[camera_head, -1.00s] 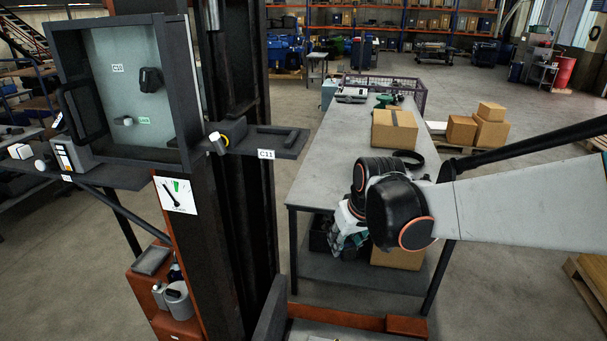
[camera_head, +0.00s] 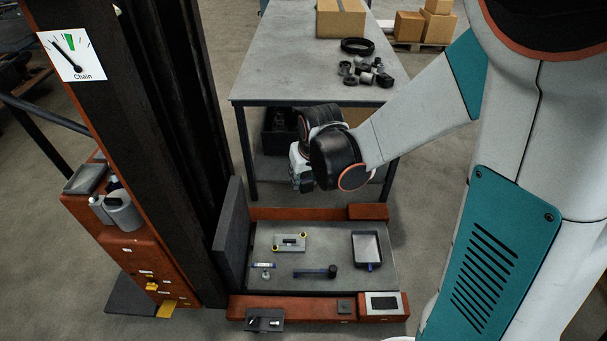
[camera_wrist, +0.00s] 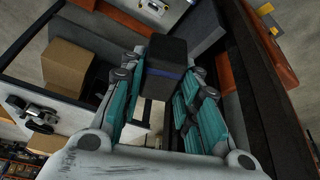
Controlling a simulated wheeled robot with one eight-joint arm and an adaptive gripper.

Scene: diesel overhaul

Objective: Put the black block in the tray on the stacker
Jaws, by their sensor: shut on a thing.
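My gripper (camera_wrist: 165,78) is shut on the black block (camera_wrist: 167,52), which sits between the teal-sided fingers in the wrist view. In the head view my gripper (camera_head: 301,172) hangs in the air, beyond and above the stacker's deck. The block cannot be made out there. The stacker (camera_head: 310,306) is orange, with a tall dark mast and a grey deck low in front. A shallow tray (camera_head: 367,264) with a pale inside and dark rim lies at the right of the deck and looks empty.
A dark-handled tool (camera_head: 313,272) and a light plate with yellow knobs (camera_head: 290,243) lie on the deck left of the tray. A dark upright plate (camera_head: 232,225) stands at its left edge. Behind is a grey table (camera_head: 285,75) with black parts and a carton (camera_head: 341,18).

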